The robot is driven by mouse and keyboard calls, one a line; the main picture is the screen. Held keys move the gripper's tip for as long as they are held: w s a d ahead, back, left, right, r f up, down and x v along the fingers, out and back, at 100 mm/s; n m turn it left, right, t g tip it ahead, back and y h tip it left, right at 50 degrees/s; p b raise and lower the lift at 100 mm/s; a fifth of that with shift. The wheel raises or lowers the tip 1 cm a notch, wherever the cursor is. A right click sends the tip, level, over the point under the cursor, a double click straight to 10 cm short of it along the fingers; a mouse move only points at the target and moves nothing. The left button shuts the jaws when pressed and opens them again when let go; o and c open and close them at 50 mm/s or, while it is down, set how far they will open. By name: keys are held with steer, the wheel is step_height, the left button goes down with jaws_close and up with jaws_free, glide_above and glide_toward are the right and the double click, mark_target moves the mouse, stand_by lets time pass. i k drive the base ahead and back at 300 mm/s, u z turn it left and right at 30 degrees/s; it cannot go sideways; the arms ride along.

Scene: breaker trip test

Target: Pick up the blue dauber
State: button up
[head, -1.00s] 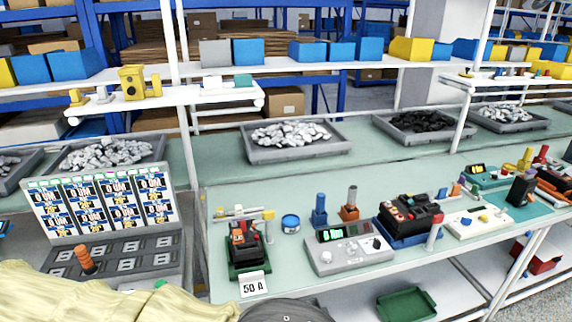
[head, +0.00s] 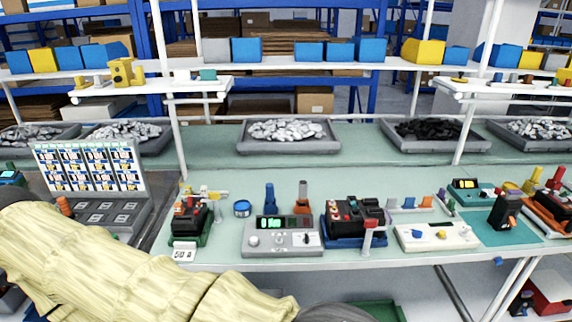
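An upright blue piece (head: 269,198), which looks like the blue dauber, stands on the pale green bench (head: 200,268) behind the grey meter box (head: 283,240). Its lower end is partly hidden by the box. A similar orange piece (head: 302,200) stands just right of it. A round blue tin (head: 242,208) sits to its left. My arm, in a cream sleeve, crosses the lower left, apart from the blue piece. My gripper is not in view.
A breaker in a green stand (head: 190,222) is at the left of the bench, and a black breaker in a blue cradle (head: 353,222) is right of the meter box. Grey trays of parts (head: 288,149) line the back. A white shelf (head: 150,92) overhangs the rear left.

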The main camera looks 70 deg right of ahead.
mark_target(269, 187)
steer(key=z, duration=1.35)
